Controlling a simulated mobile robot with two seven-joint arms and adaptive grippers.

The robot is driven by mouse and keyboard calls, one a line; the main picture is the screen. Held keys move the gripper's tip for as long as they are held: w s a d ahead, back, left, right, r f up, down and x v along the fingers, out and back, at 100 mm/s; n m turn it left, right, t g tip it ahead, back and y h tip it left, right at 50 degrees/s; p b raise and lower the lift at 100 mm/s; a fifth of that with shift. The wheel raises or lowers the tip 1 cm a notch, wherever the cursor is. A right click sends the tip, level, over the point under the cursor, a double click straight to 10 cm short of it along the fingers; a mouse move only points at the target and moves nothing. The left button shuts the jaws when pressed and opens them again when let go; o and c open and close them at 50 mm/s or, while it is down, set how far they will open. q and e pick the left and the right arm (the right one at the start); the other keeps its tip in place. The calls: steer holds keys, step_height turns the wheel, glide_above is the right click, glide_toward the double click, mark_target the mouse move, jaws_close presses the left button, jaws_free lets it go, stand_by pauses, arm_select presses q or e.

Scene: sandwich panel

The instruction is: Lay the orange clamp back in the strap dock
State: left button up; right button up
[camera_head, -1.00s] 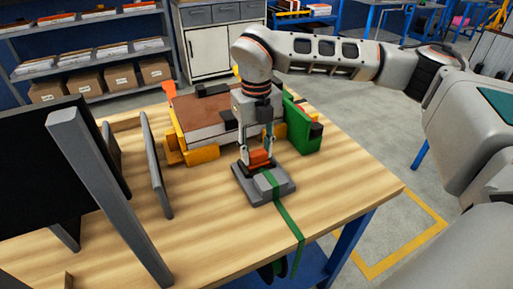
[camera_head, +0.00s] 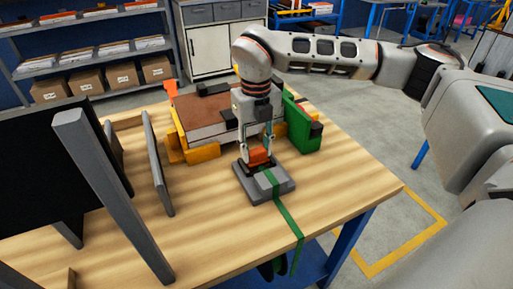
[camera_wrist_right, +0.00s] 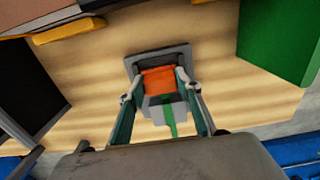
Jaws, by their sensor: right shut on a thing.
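The orange clamp (camera_head: 259,155) is between the fingers of my right gripper (camera_head: 258,160), which is shut on it. The clamp also shows in the right wrist view (camera_wrist_right: 158,82), with a finger on each side. The strap dock (camera_head: 272,192) is a grey block on the table, with a green strap (camera_head: 287,218) running from it over the table's front edge. The clamp is at the back part of the dock; I cannot tell whether it touches the dock. My left gripper is not in view.
A brown-topped panel stack (camera_head: 205,110) with yellow blocks (camera_head: 203,153) stands behind the dock. A green block (camera_head: 300,125) is close on its right. Grey upright plates (camera_head: 157,165) stand to the left. The table's front right (camera_head: 345,185) is clear.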

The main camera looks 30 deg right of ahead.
steer(key=o, duration=1.2)
steer(key=shift+r, duration=6)
